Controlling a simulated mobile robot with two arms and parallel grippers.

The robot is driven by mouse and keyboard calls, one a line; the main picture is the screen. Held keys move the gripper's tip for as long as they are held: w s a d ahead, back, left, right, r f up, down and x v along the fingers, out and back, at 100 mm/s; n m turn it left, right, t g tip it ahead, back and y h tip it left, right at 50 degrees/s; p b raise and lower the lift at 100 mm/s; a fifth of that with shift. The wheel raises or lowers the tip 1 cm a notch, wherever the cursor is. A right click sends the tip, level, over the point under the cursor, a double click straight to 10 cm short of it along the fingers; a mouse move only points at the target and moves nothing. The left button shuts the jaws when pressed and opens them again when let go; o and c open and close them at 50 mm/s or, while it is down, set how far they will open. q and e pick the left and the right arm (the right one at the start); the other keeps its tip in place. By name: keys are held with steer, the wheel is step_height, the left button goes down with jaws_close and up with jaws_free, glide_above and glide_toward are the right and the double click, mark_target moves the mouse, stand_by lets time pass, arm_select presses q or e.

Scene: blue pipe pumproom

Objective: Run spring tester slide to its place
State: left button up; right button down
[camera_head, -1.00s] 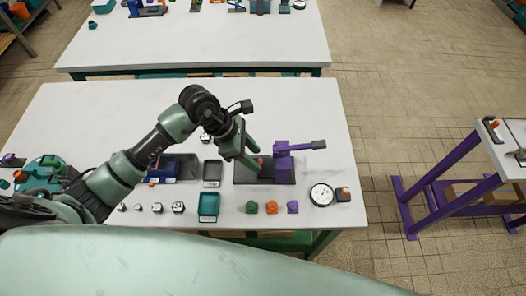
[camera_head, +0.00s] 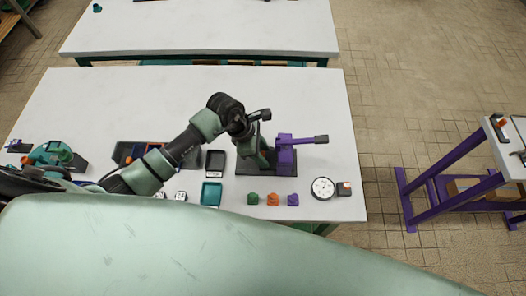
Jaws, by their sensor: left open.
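The spring tester stands on the near table as a purple upright body (camera_head: 286,155) on a dark base plate (camera_head: 284,171), with a dark-tipped lever pointing right. My left gripper (camera_head: 262,161) is over the left part of that base plate, just left of the purple body, fingers pointing down. It is open. The gripper and wrist cover the left part of the tester, so the slide cannot be made out, nor whether the fingers touch it. My right gripper is not in view.
Green, orange and purple small pieces (camera_head: 272,199) stand along the front of the table, with a round dial gauge (camera_head: 323,188) to their right. A teal tray (camera_head: 211,193) and a dark tray (camera_head: 215,161) lie left of the tester. The table's back is clear.

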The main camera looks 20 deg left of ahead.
arm_select(q)
jaws_close()
stand_by(1.3)
